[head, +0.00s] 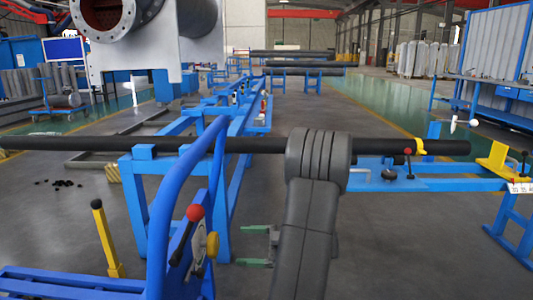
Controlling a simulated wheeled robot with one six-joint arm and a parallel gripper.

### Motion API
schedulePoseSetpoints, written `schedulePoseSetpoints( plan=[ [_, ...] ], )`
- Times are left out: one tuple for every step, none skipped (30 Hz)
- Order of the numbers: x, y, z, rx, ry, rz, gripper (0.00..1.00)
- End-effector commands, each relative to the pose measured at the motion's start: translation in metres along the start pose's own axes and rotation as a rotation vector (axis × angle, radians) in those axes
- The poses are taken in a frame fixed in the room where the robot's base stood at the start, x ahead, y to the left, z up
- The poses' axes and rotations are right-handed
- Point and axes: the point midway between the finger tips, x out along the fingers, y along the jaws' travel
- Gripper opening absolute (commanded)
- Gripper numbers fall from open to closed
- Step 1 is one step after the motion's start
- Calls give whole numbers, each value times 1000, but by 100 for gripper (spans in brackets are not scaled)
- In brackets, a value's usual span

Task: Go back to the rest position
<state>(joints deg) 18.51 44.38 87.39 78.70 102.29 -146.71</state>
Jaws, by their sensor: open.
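My arm, dark grey and ribbed at the bend, rises in the middle of the head view and hangs down to the bottom edge. My gripper (241,246) shows just left of the lower arm, its two grey-green fingers pointing left and set apart. It is open, with nothing visible between the fingers. The lower end of the arm is cut off by the frame. The grey flanged shell (150,35) is at the top left, well beyond the gripper, with its round bolted flange facing this way.
A long black pipe (240,145) lies across blue stands behind my arm. A blue frame with a curved rail (185,200) and a red-knobbed lever (194,213) stand close on the left. A yellow post (106,240) is further left. Grey floor shows at the lower right.

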Motion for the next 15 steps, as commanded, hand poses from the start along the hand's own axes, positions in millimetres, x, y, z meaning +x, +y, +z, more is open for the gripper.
schedulePoseSetpoints(
  plan=[
    [11,-1,2,-1,0,-4,86],
    [17,-1,2,-1,1,-4,86],
    [25,-1,2,-1,1,-3,86],
    [31,-1,2,-1,0,-4,86],
    [37,-1,2,-1,1,-4,86],
    [46,-1,2,-1,1,-3,86],
    [52,-1,2,-1,1,-3,86],
    [57,-1,2,-1,1,-4,86],
    [66,-1,2,-1,1,-3,86],
    [71,-1,2,-1,1,-2,86],
    [78,-1,2,-1,1,-4,86],
    [86,-1,1,-2,1,-3,86],
    [92,-1,1,-3,1,-2,86],
    [98,-1,1,-3,2,-3,86],
    [106,-1,1,-2,2,-3,86]
  ],
)
